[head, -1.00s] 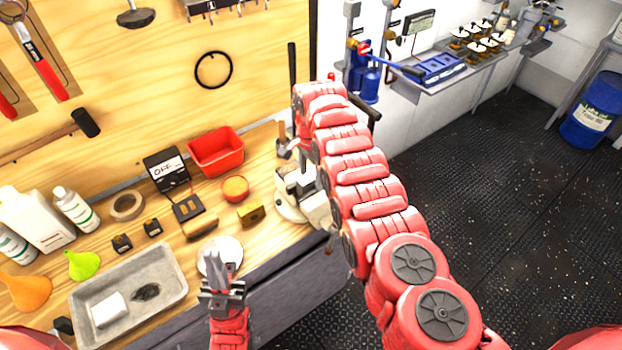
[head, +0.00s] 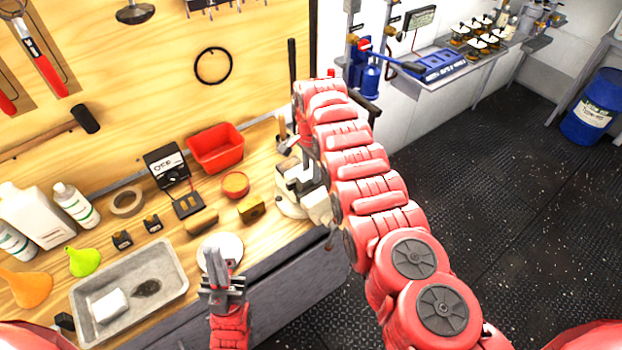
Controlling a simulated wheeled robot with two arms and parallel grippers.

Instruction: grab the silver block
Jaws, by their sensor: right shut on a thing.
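My right arm reaches over the bench, and its gripper (head: 291,158) is shut on the silver block (head: 303,173), just above the bench vise (head: 315,203). The block is small and grey, partly hidden by the gripper and arm. I cannot tell whether it is clear of the vise. My left gripper (head: 221,262) points up in front of a white round dish (head: 232,244) near the bench's front edge. Its fingers look close together and hold nothing that I can see.
A grey tray (head: 176,290) with a white block (head: 108,306) lies at the left. A red bin (head: 217,148), a red round tub (head: 235,184), a brass block (head: 251,208) and a meter (head: 166,166) stand on the bench (head: 265,235).

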